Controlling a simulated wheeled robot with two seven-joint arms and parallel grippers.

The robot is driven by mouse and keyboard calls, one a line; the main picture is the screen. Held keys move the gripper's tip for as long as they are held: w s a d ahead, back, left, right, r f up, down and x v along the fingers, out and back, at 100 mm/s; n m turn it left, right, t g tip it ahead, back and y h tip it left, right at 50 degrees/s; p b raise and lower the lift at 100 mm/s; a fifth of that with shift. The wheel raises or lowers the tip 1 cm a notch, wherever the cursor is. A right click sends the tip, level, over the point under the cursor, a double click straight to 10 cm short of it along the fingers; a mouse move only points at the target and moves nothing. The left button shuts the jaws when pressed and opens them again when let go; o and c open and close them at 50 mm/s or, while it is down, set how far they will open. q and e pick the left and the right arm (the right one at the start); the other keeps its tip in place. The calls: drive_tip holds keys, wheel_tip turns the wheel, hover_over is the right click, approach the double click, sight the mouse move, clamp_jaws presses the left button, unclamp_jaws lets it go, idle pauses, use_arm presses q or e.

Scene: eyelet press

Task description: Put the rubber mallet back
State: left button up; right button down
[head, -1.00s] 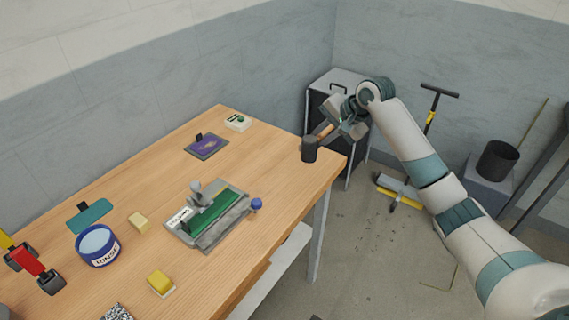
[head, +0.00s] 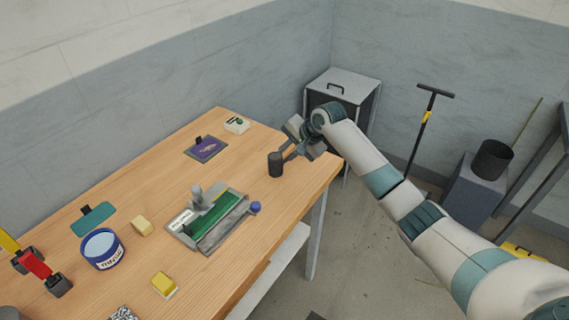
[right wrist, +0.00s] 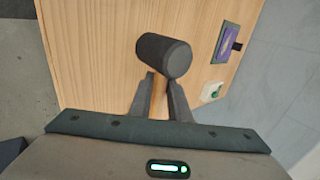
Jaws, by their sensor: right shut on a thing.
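The rubber mallet (head: 275,164) has a dark cylindrical head and a wooden handle. In the head view it is at the far right part of the wooden table (head: 262,210). My right gripper (head: 291,153) is shut on its handle. In the right wrist view the mallet head (right wrist: 164,56) sticks out beyond the fingers, and the wooden handle lies between the fingertips (right wrist: 163,88). I cannot tell whether the mallet touches the table top. My left gripper is not in view.
A press (head: 208,217) with a green bed stands mid-table. A purple pad (head: 205,149) and a white box (head: 236,125) lie at the back. A blue tub (head: 103,250), yellow blocks (head: 164,285) and red and yellow tools (head: 36,264) fill the near left. A grey cabinet (head: 343,90) stands behind the table.

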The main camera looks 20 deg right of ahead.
wheel_tip(320, 180, down, 3)
drive_tip(key=shift+r+p, duration=0.2)
drive_tip(key=shift+p, duration=0.5)
drive_tip(key=shift+f, duration=0.6)
drive_tip(key=shift+f, duration=0.1)
drive_tip(key=c, duration=1.7)
unclamp_jaws()
drive_tip(key=shift+o, duration=0.2)
drive_tip(key=b+v, duration=0.2)
drive_tip(key=v, duration=1)
drive_tip(key=shift+b, duration=0.35)
drive_tip(key=shift+s, duration=0.1)
